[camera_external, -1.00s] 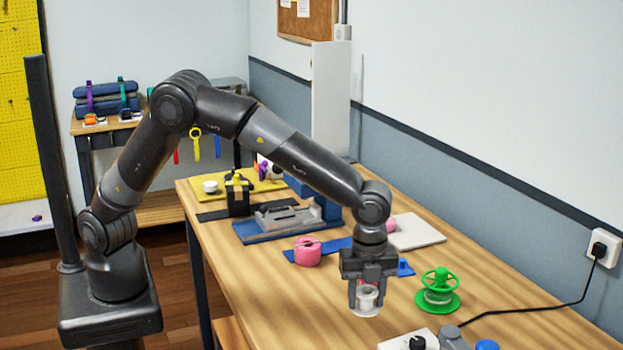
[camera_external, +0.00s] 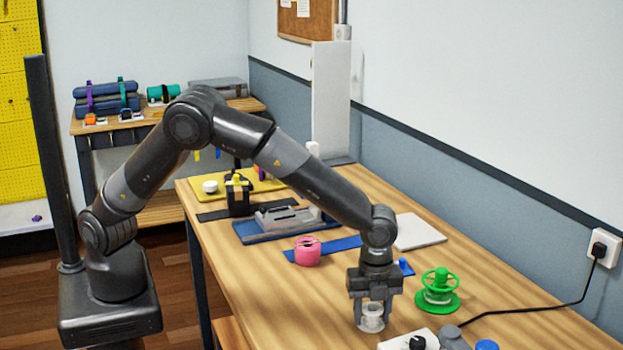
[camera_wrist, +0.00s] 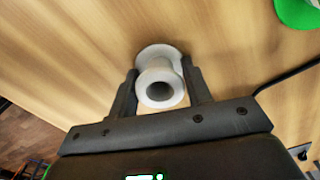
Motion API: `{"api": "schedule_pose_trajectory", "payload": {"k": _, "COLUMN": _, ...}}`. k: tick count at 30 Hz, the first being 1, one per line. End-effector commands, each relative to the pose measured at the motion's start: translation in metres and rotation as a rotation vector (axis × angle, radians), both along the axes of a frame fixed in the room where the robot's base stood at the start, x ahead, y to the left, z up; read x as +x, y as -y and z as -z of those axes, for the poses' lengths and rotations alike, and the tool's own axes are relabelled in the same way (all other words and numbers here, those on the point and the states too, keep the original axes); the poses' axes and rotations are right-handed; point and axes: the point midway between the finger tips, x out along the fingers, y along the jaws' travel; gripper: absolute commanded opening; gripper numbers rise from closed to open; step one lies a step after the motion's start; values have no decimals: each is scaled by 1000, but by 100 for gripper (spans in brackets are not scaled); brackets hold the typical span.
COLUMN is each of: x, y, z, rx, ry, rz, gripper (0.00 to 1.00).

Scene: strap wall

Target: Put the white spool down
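The white spool (camera_external: 372,320) is upright between the fingers of my gripper (camera_external: 373,312), low over the front part of the wooden table. Its base looks at or very near the tabletop; I cannot tell for certain that it touches. In the wrist view the spool (camera_wrist: 161,82) shows its round flange and dark centre hole. The two fingers of my gripper (camera_wrist: 160,78) lie close against its left and right sides, with no clear gap.
A green spool holder (camera_external: 438,292) stands to the right. A white block with a black knob (camera_external: 408,341) is close at the front right. A pink round object (camera_external: 307,251) lies behind to the left. Bare table (camera_external: 270,300) lies left of my gripper.

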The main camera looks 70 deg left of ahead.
Motion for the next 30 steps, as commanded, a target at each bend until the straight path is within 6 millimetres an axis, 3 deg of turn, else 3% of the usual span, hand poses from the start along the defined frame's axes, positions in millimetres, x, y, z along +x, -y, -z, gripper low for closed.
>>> {"api": "schedule_pose_trajectory", "payload": {"k": 6, "x": -1, "y": 0, "z": 0, "rx": 2, "ry": -2, "rz": 0, "gripper": 63}}
{"api": "schedule_pose_trajectory", "payload": {"k": 17, "x": 0, "y": 0, "z": -8, "rx": -1, "ry": -1, "rz": 1, "gripper": 64}}
{"api": "schedule_pose_trajectory", "payload": {"k": 30, "x": 0, "y": 0, "z": -95, "rx": -2, "ry": 2, "rz": 0, "gripper": 64}}
